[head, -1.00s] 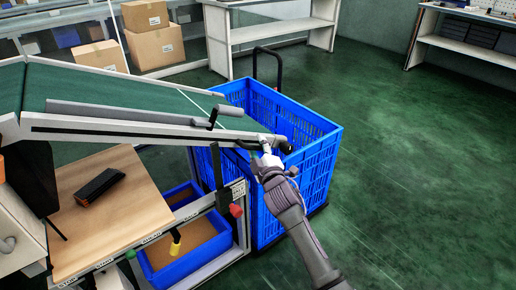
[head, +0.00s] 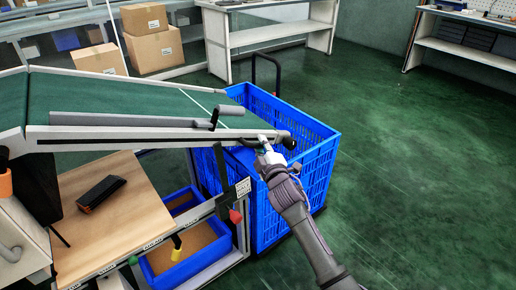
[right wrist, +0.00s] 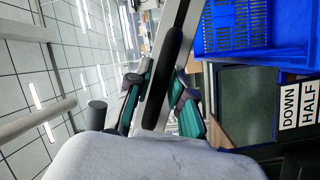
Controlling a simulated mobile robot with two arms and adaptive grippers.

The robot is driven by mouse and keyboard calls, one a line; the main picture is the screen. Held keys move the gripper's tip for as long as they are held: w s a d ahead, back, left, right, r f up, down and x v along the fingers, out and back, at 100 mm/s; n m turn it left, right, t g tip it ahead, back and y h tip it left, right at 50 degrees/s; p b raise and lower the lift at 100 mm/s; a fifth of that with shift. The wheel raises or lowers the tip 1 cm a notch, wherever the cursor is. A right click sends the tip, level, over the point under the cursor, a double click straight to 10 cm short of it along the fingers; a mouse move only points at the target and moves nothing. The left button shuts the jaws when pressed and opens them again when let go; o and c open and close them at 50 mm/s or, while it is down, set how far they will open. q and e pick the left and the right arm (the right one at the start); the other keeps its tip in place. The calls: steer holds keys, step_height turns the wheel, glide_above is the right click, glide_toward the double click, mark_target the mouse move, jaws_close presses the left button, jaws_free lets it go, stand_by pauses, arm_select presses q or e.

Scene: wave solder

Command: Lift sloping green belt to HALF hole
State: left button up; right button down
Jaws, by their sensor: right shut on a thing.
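The sloping green belt (head: 120,98) runs from the upper left toward the blue crate, with a pale side rail (head: 160,135) along its near edge. The rail is nearly level in the head view. My right gripper (head: 266,147) is shut on the dark handle (head: 288,142) at the rail's outer end. In the right wrist view the fingers (right wrist: 160,98) stand on both sides of the dark handle bar (right wrist: 163,75). The DOWN and HALF labels (right wrist: 298,105) show at the right there. The holes themselves are not clear. My left gripper is out of view.
A large blue crate (head: 318,165) stands under the belt's outer end. A wooden shelf (head: 115,210) with a dark device (head: 101,191), a red knob (head: 236,216) and a blue bin (head: 185,262) lie below. The green floor to the right is clear.

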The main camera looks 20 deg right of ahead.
steer(key=shift+r, duration=0.2)
steer(key=c, duration=1)
jaws_free()
steer(key=shift+f, duration=0.1)
steer(key=shift+s, duration=0.1)
steer(key=shift+s+f, duration=0.1)
steer(key=shift+s, duration=0.2)
steer(key=s, duration=1.1)
steer(key=shift+s+a, duration=0.1)
